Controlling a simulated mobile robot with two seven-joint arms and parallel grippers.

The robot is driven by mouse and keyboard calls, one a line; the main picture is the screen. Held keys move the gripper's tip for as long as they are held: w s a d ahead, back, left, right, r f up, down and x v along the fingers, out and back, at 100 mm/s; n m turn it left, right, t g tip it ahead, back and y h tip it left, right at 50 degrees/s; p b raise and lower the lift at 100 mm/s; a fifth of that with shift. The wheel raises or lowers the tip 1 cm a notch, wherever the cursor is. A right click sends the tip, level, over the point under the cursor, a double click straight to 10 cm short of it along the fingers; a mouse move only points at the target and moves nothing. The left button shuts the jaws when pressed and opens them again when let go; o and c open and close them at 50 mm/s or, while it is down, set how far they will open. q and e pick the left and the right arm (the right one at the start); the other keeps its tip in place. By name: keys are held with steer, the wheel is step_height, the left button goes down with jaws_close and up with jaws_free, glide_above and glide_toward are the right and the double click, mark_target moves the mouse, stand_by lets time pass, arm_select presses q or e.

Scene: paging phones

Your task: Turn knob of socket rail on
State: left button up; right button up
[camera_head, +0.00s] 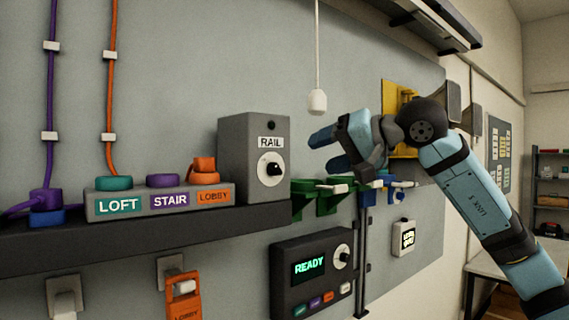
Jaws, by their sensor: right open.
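The grey box labelled RAIL (240,150) stands on the dark shelf. Its front has a white dial with a black knob (273,169), which points to the right. The socket rail (160,200) sits on the shelf to the left, with LOFT, STAIR and LOBBY labels and teal, purple and orange plugs. My right gripper (322,151) is to the right of the RAIL box, fingers apart, empty, pointing left toward the knob and clear of it. My left gripper does not show.
A dark panel reading READY (310,268) with its own dial hangs below. A white pull cord (317,100) hangs near my right gripper. Green hooks (325,195) jut from the wall beneath it. The dark shelf (120,240) runs along the left.

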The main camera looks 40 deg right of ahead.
mark_target(275, 169)
steer(key=p+x, duration=0.2)
steer(key=x, duration=0.7)
steer(key=shift+w, duration=0.25)
steer(key=shift+w+a+f, duration=0.1)
steer(key=shift+w+f, duration=0.1)
steer(key=shift+w, duration=0.15)
steer(key=c, duration=0.9)
